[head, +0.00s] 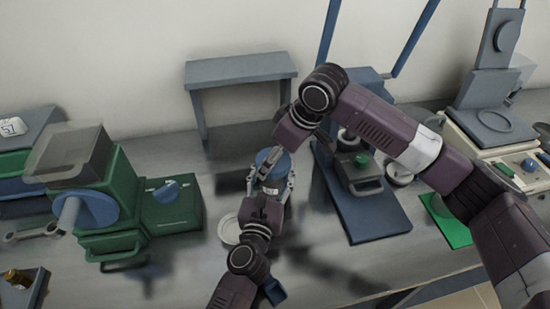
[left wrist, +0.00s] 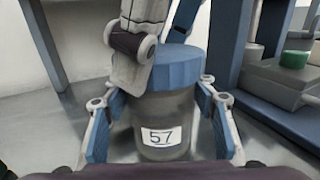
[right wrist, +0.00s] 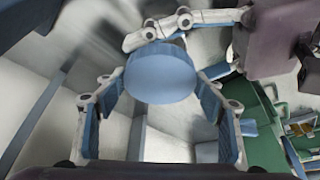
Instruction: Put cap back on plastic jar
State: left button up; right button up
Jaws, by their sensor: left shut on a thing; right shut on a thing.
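The plastic jar (left wrist: 163,113) is a translucent grey jar with a label reading 57. It stands upright between the fingers of my left gripper (left wrist: 158,108), which is shut on its body. The blue ridged cap (left wrist: 180,70) is at the jar's mouth with no clear gap below it; whether it is threaded on cannot be told. My right gripper (right wrist: 160,92) is shut on the cap (right wrist: 160,72) from above, and one of its fingers partly hides the cap in the left wrist view. In the head view the cap (head: 269,158) shows above my left gripper (head: 270,180).
A white round dish (head: 229,229) lies just left of my left gripper. A grey-blue stand (head: 240,70) is behind. A green machine (head: 150,205) is on the left, and a blue-based press (head: 370,215) stands close on the right. Little free bench remains around the jar.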

pick_arm(q)
jog(key=shift+s+d+r, duration=0.1)
pick_arm(e)
jog(key=shift+s+d+f, duration=0.1)
jog(key=shift+f, duration=1)
jog(key=o, duration=0.8)
jog(key=shift+r, duration=0.4)
jog(key=shift+v, duration=1.9)
jog(key=c, duration=1.6)
jog(key=shift+o, duration=0.2)
jog(key=shift+f, duration=0.35)
